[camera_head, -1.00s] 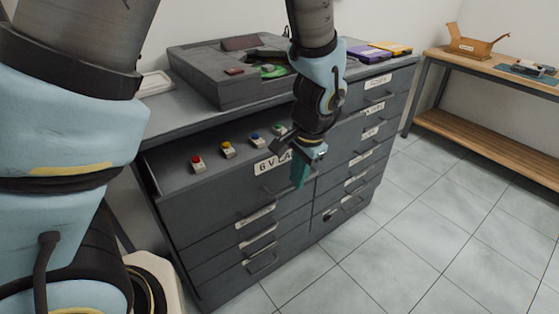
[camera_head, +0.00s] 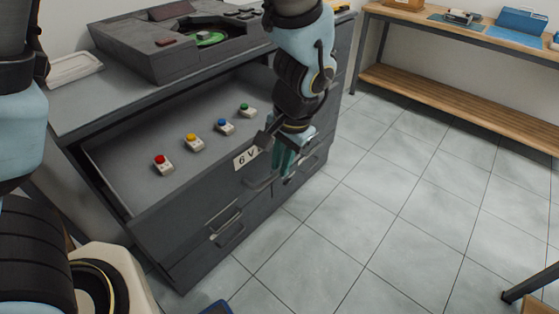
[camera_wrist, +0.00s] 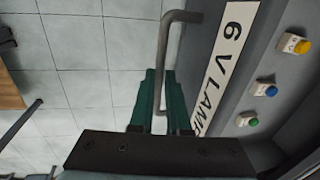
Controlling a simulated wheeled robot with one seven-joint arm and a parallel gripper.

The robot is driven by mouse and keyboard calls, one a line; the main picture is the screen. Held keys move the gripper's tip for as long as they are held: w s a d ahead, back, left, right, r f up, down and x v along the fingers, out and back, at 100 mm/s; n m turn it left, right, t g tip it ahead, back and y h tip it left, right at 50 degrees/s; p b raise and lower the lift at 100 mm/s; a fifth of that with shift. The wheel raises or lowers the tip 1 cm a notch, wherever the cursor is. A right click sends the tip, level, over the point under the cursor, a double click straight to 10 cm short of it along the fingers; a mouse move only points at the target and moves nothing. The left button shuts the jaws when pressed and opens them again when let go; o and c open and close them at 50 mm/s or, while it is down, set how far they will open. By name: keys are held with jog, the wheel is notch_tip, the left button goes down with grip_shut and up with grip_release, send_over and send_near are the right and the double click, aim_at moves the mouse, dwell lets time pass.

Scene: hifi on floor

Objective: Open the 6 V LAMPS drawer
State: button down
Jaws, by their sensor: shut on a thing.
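The dark grey 6 V LAMPS drawer (camera_head: 200,205) is pulled well out of the cabinet, its inside open to view. Its white label (camera_head: 245,157) is partly covered by my arm in the head view; it reads "6 V LAMP" in the wrist view (camera_wrist: 222,65). My gripper (camera_head: 287,160) is at the right part of the drawer front. In the wrist view its green fingers (camera_wrist: 158,92) are shut on the drawer's metal bar handle (camera_wrist: 164,50). Lamps with red (camera_head: 163,165), yellow (camera_head: 193,142), blue (camera_head: 225,126) and green (camera_head: 248,110) tops stand in the drawer.
The cabinet top (camera_head: 75,105) carries a grey device (camera_head: 170,45) and a white tray (camera_head: 74,68). Closed drawers lie below the open one. A wooden bench (camera_head: 450,105) stands at the back right.

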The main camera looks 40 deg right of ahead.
jog(key=c, duration=0.9)
grip_release()
jog(key=r, duration=0.3)
jog(key=s+r+b, duration=0.1)
jog(key=r, duration=0.3)
jog(key=s+r, duration=0.1)
jog(key=r, duration=0.2)
jog(key=shift+d+r, duration=0.25)
jog(key=shift+r, duration=0.1)
jog(key=w+a+f+n+g, duration=0.15)
jog(key=w+a+n, duration=0.55)
jog(key=w+a, duration=0.95)
jog(key=w+a+n, duration=0.1)
jog(key=a+n, duration=0.1)
jog(key=a, duration=0.4)
jog(key=w+a+f+n, duration=0.1)
jog(key=a+n, duration=0.2)
jog(key=a, duration=0.3)
jog(key=w+a+n+t, duration=0.1)
jog(key=w+a+n, duration=0.1)
jog(key=a, duration=0.4)
jog(key=shift+a+f+h, duration=0.3)
